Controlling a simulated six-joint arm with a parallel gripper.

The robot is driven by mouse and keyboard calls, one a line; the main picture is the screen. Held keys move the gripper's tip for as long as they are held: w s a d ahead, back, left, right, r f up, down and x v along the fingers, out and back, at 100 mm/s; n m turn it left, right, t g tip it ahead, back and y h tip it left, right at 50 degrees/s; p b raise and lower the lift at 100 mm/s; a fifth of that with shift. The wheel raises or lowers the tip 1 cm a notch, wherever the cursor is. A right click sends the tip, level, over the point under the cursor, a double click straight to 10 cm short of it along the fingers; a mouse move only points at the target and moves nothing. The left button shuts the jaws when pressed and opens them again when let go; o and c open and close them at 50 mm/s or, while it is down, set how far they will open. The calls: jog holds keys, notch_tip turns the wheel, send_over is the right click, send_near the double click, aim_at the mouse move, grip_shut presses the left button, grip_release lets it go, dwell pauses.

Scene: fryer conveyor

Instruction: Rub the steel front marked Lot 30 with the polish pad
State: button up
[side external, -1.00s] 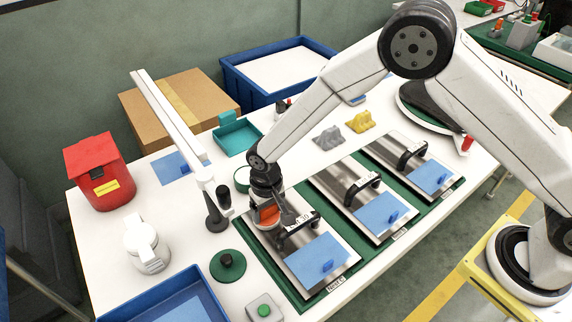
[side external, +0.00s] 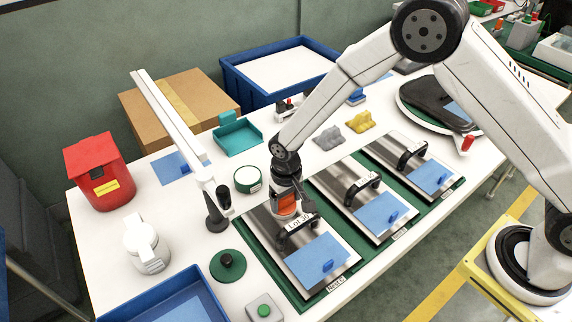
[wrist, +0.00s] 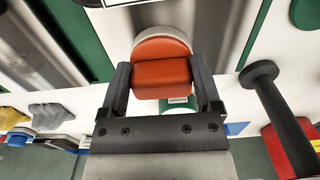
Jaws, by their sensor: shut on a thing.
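The steel front marked Lot 30 (side external: 268,238) is the nearest of three steel fronts in the side external view. It has a black handle with the Lot 30 label and a blue sheet (side external: 318,258) over its lower part. My gripper (side external: 287,203) points down over its far end, behind the handle. It is shut on the orange polish pad (wrist: 162,75), gripped at both sides in the wrist view; the pad has a pale edge. The pad is at or just above the steel; I cannot tell whether it touches. My gripper partly hides the front's far edge.
Two more steel fronts (side external: 345,183) with handles lie to the right. A white-and-green round tub (side external: 248,180) stands close behind my gripper. A lamp post (side external: 215,215), green knobbed disc (side external: 228,265) and blue tray (side external: 165,307) are on the left.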

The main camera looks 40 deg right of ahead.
jog(key=shift+d, duration=1.95)
notch_tip(320, 180, up, 8)
jog(key=shift+a, duration=0.15)
jog(key=shift+r, duration=0.1)
